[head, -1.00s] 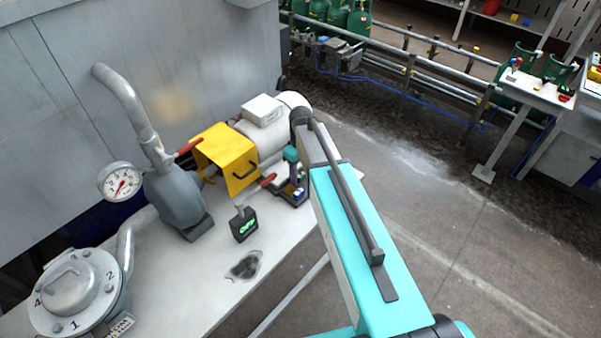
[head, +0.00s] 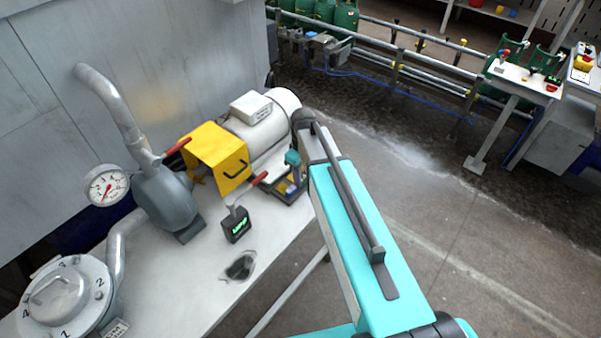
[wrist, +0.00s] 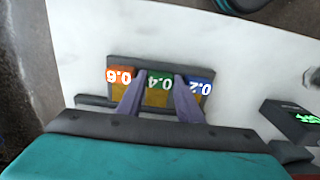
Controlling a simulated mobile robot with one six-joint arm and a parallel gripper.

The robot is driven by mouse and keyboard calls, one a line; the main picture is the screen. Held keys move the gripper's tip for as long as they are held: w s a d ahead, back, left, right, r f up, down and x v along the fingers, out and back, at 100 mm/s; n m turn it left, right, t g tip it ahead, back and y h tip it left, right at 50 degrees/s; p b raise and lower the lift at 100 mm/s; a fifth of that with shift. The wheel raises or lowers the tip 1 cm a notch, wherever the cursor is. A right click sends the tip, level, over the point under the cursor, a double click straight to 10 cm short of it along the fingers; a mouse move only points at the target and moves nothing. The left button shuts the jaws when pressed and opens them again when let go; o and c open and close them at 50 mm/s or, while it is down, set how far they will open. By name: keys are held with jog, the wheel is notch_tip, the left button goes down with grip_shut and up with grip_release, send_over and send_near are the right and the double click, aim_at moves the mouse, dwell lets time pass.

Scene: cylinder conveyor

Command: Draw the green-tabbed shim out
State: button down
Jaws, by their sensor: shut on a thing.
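The shim rack (wrist: 112,62) is a dark tray with three numbered tabs in the wrist view. The green-tabbed shim (wrist: 159,85), marked 0.4, sits in the middle slot. My gripper (wrist: 160,76) has one finger on each side of the green tab and is shut on it. The orange tab (wrist: 119,75), marked 0.6, is left of it and the blue tab (wrist: 199,86), marked 0.2, is right. In the head view the rack (head: 290,194) lies on the bench beside the motor, partly hidden by my arm.
A small black box (head: 236,224) with a green display stands near the rack. The bench front (head: 190,290) has bare room and a dark stain.

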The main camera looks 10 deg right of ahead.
aim_at(304, 179)
jog(key=shift+s+d, duration=0.2)
jog(key=c, duration=1.2)
grip_release()
jog(key=shift+s+d, duration=0.1)
jog(key=shift+r, duration=0.1)
jog(key=shift+w+a+r+p, duration=0.2)
jog(key=shift+r+p, duration=0.15)
jog(key=shift+r, duration=0.05)
jog(key=shift+s+d+r+p, duration=0.1)
jog(key=shift+r+p, duration=0.85)
jog(key=shift+r, duration=0.8)
jog(key=shift+s+r+p, duration=0.1)
jog(key=shift+r+p, duration=0.85)
jog(key=shift+r, duration=0.75)
